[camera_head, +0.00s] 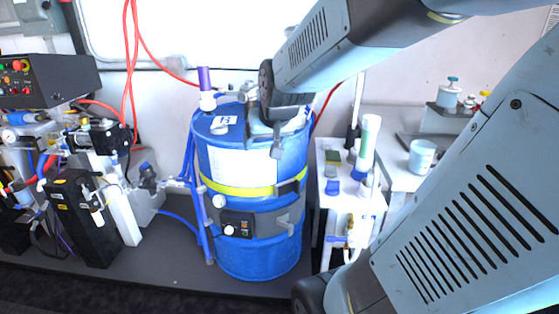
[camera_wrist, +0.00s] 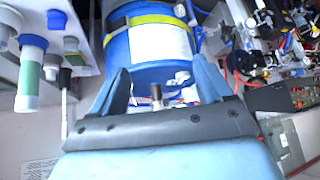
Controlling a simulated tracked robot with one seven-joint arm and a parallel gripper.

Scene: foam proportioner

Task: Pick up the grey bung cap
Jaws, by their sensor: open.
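The blue drum (camera_head: 255,245) stands upright in the middle of the head view, with a yellow band around it. My gripper (camera_head: 274,142) is over the drum's top, pointing down. In the wrist view my gripper (camera_wrist: 160,68) is open, with its two fingers apart. A small grey-brown upright cylinder (camera_wrist: 157,92) shows between the fingers, near the drum's top; it may be the grey bung cap, but I cannot tell for sure. No finger visibly touches it. In the head view my arm and gripper hide part of the drum top, and I cannot make out the cap there.
A white fitting with a purple top (camera_head: 206,90) rises at the drum's left edge. A white side table (camera_head: 325,205) with bottles and blocks stands right of the drum. Pumps and black boxes (camera_head: 85,220) stand at left. Red hoses (camera_head: 127,70) hang behind.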

